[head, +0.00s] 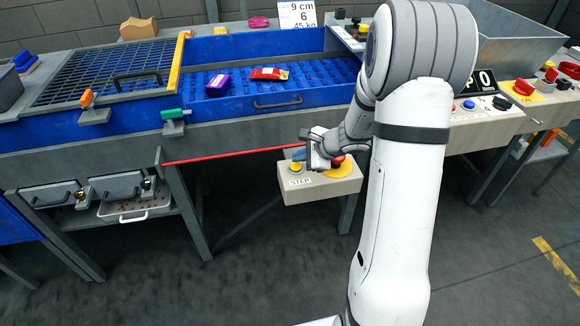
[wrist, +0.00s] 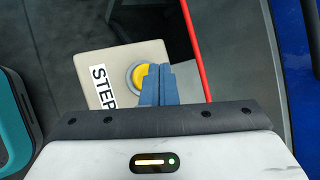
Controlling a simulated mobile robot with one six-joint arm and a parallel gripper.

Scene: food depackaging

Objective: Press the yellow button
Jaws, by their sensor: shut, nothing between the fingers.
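The yellow button (head: 296,167) sits on a beige box labelled STEP (head: 315,188), below the front edge of the blue machine. In the wrist view the yellow button (wrist: 140,75) shows in its grey ring, its right part hidden behind my fingers. My gripper (head: 299,155) is shut and empty, its blue fingers close together. In the wrist view the fingertips (wrist: 158,70) overlap the right side of the button. I cannot tell whether they touch it.
A red button on a yellow plate (head: 341,171) is on the same box, partly behind my gripper. A red bar (head: 230,156) runs along the machine's front, near the box. The blue tray (head: 300,86) holds a purple pack (head: 218,85) and a red pack (head: 269,73).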

